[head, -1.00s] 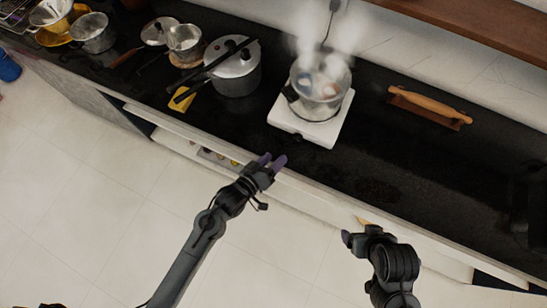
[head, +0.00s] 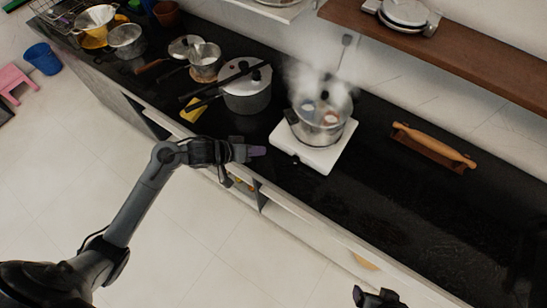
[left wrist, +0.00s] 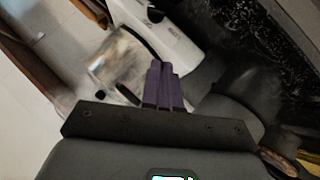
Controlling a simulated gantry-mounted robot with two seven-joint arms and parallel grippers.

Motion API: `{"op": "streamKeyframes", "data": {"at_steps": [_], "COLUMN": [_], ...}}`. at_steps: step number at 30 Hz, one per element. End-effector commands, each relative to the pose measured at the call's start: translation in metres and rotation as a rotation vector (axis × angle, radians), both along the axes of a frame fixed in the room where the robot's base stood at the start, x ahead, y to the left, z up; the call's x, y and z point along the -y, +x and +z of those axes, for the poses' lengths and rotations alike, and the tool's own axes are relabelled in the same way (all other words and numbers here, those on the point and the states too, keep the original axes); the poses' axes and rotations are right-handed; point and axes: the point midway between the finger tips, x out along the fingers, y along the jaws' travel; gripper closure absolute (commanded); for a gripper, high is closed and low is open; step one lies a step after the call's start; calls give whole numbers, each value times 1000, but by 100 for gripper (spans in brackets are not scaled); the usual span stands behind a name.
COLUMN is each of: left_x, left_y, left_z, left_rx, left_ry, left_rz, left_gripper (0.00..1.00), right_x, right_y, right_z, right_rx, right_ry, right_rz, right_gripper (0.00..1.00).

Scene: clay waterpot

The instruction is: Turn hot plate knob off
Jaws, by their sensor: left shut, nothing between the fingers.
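The white hot plate (head: 315,155) stands on the black counter. A steaming metal pot (head: 320,128) sits on it. A small dark knob (head: 296,161) is on its front side. In the left wrist view the hot plate (left wrist: 178,38) is at the top, with a black knob (left wrist: 155,15) on its side. My left gripper (head: 258,151) is shut and empty, over the counter's front edge, left of the hot plate and apart from it. Its purple fingers (left wrist: 162,85) are together and point toward the hot plate. My right gripper (head: 376,298) is only partly visible at the bottom edge.
A pressure cooker (head: 247,92) and a long-handled pan (head: 204,62) stand left of the hot plate. A rolling pin (head: 434,145) lies to the right. A wooden shelf (head: 440,55) hangs above. The counter right of the hot plate is mostly clear.

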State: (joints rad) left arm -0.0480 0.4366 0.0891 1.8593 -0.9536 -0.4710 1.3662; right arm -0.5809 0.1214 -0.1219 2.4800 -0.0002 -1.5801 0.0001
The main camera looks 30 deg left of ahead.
Motion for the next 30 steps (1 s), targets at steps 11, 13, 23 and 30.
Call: {"op": "streamKeyframes", "data": {"at_steps": [11,13,23,30], "left_x": [34,40,64,69], "left_y": [42,50,56,55], "left_z": [-40,-48,-79,-85], "left_rx": [-2,-1,-2,-1], "left_ry": [-6,-6,-4,-3], "left_rz": [-2,-2,-3,-2], "left_gripper": [100,100,100,100], "right_x": [-1,-1,2,2], "right_y": [1,1,1,1], "right_z": [-19,-23,-33,-35], "right_rx": [1,1,3,2], "right_ry": [7,7,-5,-7], "right_rz": [-6,-6,1,2], "right_gripper": [16,16,16,16]}}
